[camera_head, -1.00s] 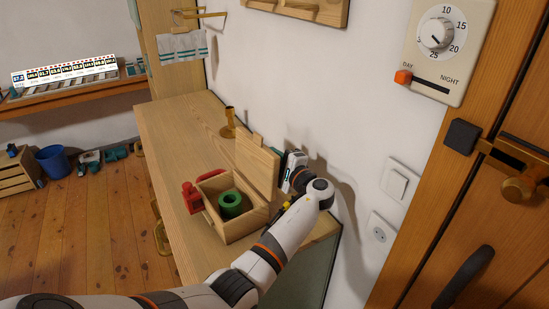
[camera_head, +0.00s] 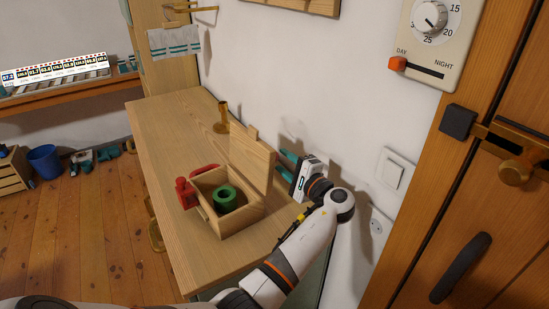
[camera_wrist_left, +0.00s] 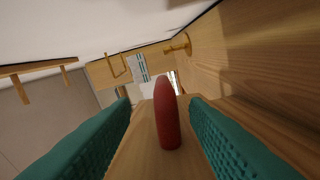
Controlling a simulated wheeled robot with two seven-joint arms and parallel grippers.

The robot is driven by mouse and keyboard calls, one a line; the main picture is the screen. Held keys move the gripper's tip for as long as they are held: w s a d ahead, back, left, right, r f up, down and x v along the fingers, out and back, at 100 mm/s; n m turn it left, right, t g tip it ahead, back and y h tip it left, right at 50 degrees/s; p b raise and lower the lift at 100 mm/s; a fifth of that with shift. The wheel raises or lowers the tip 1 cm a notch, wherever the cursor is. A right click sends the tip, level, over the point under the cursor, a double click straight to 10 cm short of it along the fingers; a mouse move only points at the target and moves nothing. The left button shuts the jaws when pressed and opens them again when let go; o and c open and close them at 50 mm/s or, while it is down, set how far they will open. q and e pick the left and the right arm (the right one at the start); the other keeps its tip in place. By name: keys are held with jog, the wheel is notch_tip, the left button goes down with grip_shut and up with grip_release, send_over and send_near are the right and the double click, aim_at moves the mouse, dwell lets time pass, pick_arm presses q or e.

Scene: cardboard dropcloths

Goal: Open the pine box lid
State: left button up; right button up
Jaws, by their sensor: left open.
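The pine box (camera_head: 238,222) stands on the wooden worktop with a green ring-shaped thing (camera_head: 227,198) inside. Its lid (camera_head: 252,163) is open, standing upright at the box's wall side. My left gripper (camera_head: 286,165) is open, between the lid and the wall, its teal fingers close to the lid's right edge. I cannot tell whether they touch it. In the left wrist view, the open fingers (camera_wrist_left: 165,125) flank a red elongated thing (camera_wrist_left: 167,112); whether it lies between or beyond them is unclear. My right gripper is not in view.
A red object (camera_head: 186,193) stands left of the box. A brass candlestick-like piece (camera_head: 222,118) stands farther back; it also shows in the left wrist view (camera_wrist_left: 178,44). The wall (camera_head: 330,95) is close on the right. The worktop's left part (camera_head: 165,130) is clear.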

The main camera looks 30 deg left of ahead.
pick_arm(q)
jog(key=v, duration=0.4)
jog(key=shift+s+d+b, duration=0.1)
jog(key=shift+d+b, duration=0.05)
jog(key=shift+b, duration=0.15)
